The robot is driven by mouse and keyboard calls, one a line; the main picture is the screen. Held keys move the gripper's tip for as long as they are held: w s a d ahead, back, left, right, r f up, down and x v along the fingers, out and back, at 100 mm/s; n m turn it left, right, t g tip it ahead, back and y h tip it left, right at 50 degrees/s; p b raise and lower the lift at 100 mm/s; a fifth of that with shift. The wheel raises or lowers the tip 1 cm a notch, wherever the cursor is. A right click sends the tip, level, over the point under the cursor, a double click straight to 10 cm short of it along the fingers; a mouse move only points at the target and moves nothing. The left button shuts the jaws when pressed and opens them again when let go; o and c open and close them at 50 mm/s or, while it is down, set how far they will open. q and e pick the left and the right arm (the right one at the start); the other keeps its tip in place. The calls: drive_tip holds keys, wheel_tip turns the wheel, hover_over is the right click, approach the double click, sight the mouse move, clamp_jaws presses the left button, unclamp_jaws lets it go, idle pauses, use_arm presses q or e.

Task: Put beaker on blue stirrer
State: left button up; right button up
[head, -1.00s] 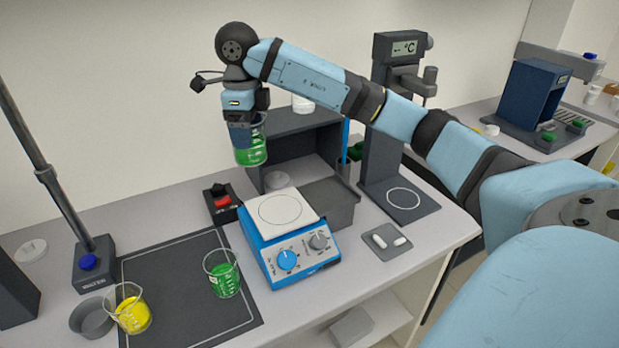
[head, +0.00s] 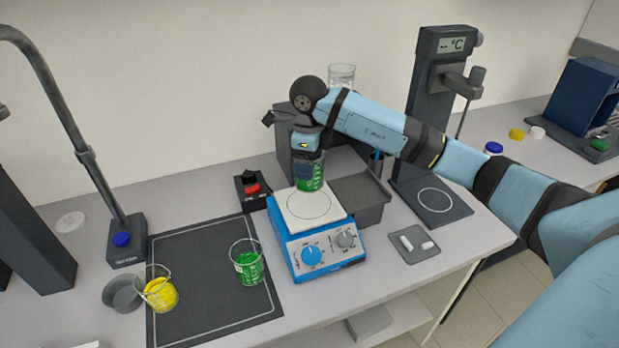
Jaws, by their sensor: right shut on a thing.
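My right gripper (head: 308,172) is shut on a glass beaker of green liquid (head: 311,182). The beaker is upright over the back part of the white plate of the blue stirrer (head: 325,260). I cannot tell whether its base touches the plate. The gripper hides part of the beaker. A second beaker of green liquid (head: 248,266) and a beaker of yellow liquid (head: 159,293) stand on the dark mat to the left of the stirrer. My left gripper is not in view.
A grey tray (head: 361,203) and a dark box stand behind the stirrer. A dark stand with a °C display (head: 447,45) is at the right. A small pad with white stir bars (head: 414,244) lies right of the stirrer. A dark mat (head: 205,255) lies left.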

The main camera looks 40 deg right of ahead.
wheel_tip(320, 180, down, 6)
drive_tip(key=shift+r+p, duration=0.1)
drive_tip(key=shift+p, duration=0.35)
drive_tip(key=shift+f, duration=0.2)
